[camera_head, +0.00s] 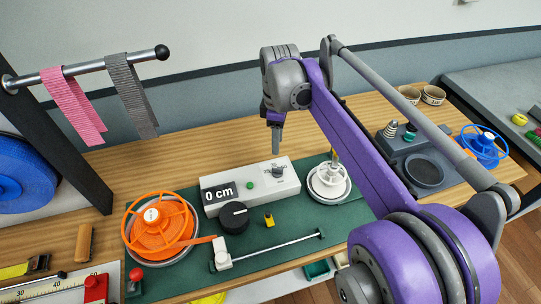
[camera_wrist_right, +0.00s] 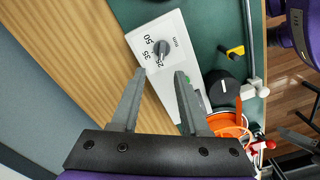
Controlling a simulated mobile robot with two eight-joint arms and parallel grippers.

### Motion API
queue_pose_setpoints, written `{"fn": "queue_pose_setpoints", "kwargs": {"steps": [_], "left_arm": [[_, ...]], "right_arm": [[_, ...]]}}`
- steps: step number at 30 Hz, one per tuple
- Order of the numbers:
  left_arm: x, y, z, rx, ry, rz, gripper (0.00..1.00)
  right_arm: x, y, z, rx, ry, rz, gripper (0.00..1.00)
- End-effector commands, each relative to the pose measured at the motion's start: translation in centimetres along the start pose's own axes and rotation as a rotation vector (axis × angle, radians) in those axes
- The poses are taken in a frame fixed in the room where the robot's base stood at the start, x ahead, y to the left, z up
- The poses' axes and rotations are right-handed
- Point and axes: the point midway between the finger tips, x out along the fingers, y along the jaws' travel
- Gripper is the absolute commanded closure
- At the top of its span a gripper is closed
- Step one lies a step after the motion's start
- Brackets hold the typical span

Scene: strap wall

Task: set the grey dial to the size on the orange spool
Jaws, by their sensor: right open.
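The grey dial (camera_head: 278,171) sits on the right end of a white box (camera_head: 225,190). In the right wrist view the dial (camera_wrist_right: 160,47) has 25, 35, 50 and "mm" printed around it; its pointer seems to lie near 25, but is too small to be sure. The orange spool (camera_head: 172,237) stands at the mat's left; its white centre label is unreadable. My right gripper (camera_head: 276,150) hangs just above and behind the box. In its wrist view the gripper (camera_wrist_right: 160,74) is open and empty, fingertips short of the dial. Dark parts at that view's right edge may be my left gripper.
The box's display (camera_head: 218,193) reads 0 cm. A black knob (camera_head: 234,215) and a yellow piece (camera_head: 269,219) are in front. A white spool (camera_head: 329,181) stands right of the box. Pink (camera_head: 73,105) and grey (camera_head: 131,95) straps hang from a rail at left.

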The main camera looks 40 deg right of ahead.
Motion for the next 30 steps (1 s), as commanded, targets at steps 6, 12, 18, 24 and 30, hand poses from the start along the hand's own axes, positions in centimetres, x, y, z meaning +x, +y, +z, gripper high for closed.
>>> {"fn": "queue_pose_setpoints", "kwargs": {"steps": [6, 12, 18, 24, 30], "left_arm": [[0.4, 0.0, 0.4, 0.000, -0.003, 0.000, 0.50], [0.6, 0.0, 0.6, 0.000, -0.004, 0.000, 0.50], [0.7, 0.0, 0.7, 0.000, -0.005, 0.000, 0.50], [0.7, 0.0, 0.7, 0.000, -0.006, 0.000, 0.50], [0.7, 0.0, 0.7, 0.000, -0.005, 0.000, 0.50]], "right_arm": [[3.7, 0.0, 0.0, -0.001, 0.000, 0.000, 0.55], [7.5, 0.0, 0.0, 0.000, 0.000, 0.000, 0.55], [9.8, 0.0, 0.0, 0.000, 0.000, 0.001, 0.55], [10.4, -0.1, 0.0, 0.000, 0.000, 0.001, 0.55], [10.3, -0.1, 0.0, 0.001, 0.000, 0.001, 0.59]]}}
